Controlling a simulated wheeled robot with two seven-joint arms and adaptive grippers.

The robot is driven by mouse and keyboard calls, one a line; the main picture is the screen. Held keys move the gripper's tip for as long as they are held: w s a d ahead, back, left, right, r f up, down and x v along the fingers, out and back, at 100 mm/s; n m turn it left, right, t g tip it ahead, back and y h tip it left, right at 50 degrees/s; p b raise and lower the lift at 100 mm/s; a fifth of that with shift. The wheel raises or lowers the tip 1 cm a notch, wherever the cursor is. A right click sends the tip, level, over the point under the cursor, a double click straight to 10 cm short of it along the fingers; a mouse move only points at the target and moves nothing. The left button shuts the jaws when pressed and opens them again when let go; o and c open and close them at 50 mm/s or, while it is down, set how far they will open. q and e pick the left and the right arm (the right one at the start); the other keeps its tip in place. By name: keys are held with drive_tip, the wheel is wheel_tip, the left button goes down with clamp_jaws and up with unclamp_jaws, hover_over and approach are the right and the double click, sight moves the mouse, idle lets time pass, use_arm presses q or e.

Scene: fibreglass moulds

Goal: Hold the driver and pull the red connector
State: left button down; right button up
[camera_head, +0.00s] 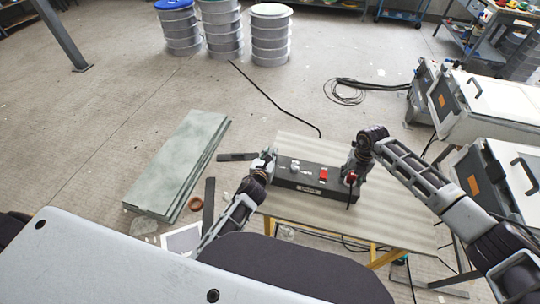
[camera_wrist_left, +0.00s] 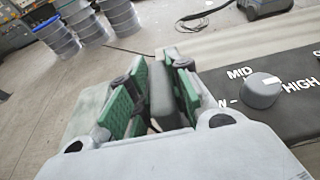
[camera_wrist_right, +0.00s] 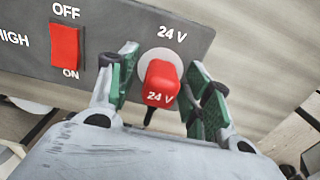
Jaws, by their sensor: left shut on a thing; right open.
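The driver (camera_head: 300,184) is a long dark box on the table, with a knob and a red switch; it also shows in the left wrist view (camera_wrist_left: 285,108) and right wrist view (camera_wrist_right: 100,25). The red connector (camera_wrist_right: 160,84), marked 24 V, sits at the driver's right end with a dark cable below. My right gripper (camera_wrist_right: 160,78) is open, its green-padded fingers on either side of the connector. My left gripper (camera_wrist_left: 160,85) is at the driver's left end, shut on a grey part there; the contact is partly hidden.
The table (camera_head: 395,212) has bare room right of the driver. Grey-green slabs (camera_head: 180,160) lie on the floor to the left. White-topped cases (camera_head: 490,105) stand at right. A loose black cable (camera_head: 275,100) runs over the floor behind; drums (camera_head: 270,35) stand farther back.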

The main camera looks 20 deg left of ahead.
clamp_jaws()
drive_tip(key=shift+r, duration=3.3)
drive_tip(key=shift+r, duration=2.2)
use_arm(q)
drive_tip(key=c, duration=1.3)
unclamp_jaws()
drive_tip(key=shift+o, duration=0.2)
